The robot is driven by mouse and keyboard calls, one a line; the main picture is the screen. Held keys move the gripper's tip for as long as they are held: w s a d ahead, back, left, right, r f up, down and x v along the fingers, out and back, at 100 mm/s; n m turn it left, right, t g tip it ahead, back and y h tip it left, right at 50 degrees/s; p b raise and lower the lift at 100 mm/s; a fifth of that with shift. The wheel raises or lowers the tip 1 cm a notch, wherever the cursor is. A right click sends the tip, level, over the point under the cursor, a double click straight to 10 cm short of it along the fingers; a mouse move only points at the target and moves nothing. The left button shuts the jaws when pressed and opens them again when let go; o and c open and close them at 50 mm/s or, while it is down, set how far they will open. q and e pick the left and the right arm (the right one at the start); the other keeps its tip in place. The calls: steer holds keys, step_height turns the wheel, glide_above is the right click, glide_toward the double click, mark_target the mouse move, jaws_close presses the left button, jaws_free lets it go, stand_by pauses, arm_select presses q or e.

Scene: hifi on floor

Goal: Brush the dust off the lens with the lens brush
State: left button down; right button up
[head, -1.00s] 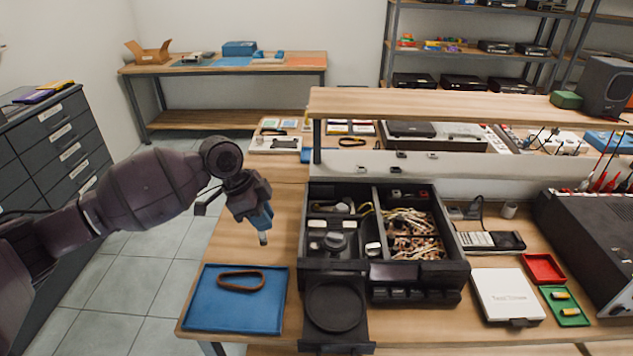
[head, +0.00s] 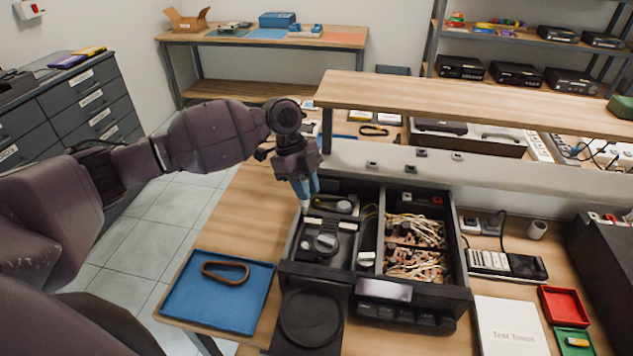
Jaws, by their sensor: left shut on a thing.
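My left gripper (head: 304,190) points down over the left rear edge of a black divided case (head: 462,262). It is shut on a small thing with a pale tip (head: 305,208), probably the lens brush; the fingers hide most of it. The tip is close to the case's left compartment; I cannot tell if it touches anything. In that compartment sits a dark round part with a pale top (head: 326,242), possibly the lens. Any dust is too small to see. A round black disc (head: 310,318) lies in a tray at the case's front. My right gripper is out of view.
A blue tray (head: 215,308) with a brown strap loop (head: 226,272) lies left of the case. A raised wooden shelf (head: 470,105) spans behind it. A white box (head: 512,328) and a red tray (head: 563,306) are at right. Bare tabletop shows at left (head: 250,215).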

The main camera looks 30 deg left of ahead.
mark_target(306, 206)
arm_select(q)
steer(key=shift+s+a+f, duration=0.1)
steer(key=shift+f, duration=0.05)
steer(key=shift+f+b, duration=0.2)
steer(key=shift+b, duration=0.3)
step_height(306, 206, down, 2)
steer(key=shift+f+b, duration=0.1)
steer(key=shift+b, duration=1.05)
step_height(306, 206, down, 3)
steer(key=b, duration=0.3)
steer(key=shift+f, duration=0.25)
steer(key=shift+f+b, duration=0.55)
steer(key=shift+f, duration=0.95)
steer(key=shift+f+b, duration=0.35)
steer(key=shift+f, duration=1)
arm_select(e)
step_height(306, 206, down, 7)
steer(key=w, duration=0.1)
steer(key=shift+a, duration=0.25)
